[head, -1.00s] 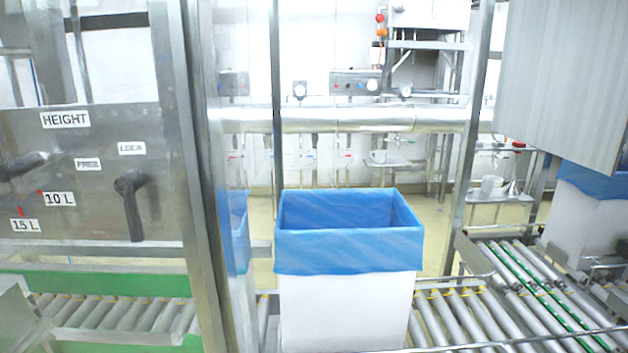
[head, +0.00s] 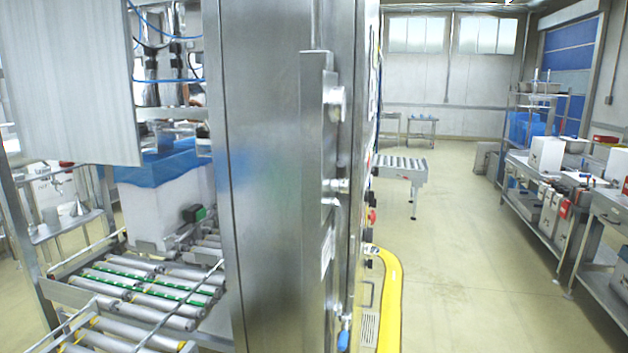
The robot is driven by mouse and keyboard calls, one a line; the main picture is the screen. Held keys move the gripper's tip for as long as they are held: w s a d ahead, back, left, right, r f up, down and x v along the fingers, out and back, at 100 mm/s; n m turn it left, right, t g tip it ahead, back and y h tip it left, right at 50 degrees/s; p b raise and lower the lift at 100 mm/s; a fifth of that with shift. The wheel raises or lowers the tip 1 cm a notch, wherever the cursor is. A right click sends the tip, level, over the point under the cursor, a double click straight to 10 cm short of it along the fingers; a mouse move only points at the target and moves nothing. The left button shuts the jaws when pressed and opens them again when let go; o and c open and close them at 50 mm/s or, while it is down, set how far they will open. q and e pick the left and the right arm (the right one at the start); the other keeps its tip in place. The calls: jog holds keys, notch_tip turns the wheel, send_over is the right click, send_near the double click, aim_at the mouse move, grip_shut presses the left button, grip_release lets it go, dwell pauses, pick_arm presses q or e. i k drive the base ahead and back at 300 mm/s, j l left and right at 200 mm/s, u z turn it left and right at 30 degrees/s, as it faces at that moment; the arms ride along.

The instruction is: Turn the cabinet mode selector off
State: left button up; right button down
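A tall stainless steel cabinet (head: 265,200) stands in the middle of the head view, seen almost edge-on. Its front face, on the right side, carries several small knobs and a red button (head: 372,216), all seen from the side. I cannot tell which one is the mode selector or how it is set. Neither of my grippers shows in this view.
Left of the cabinet are a roller conveyor (head: 140,290) and a white box with a blue liner (head: 165,205). A yellow curved guard (head: 391,300) lies along the cabinet's foot. Open floor (head: 455,240) stretches to the right, up to a bench (head: 535,195) with boxes.

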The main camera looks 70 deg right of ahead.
aim_at(369, 195)
jog(key=z, duration=1.5)
jog(key=l+z, duration=0.45)
jog(key=i+l+z, duration=0.15)
jog(key=l+z, duration=0.3)
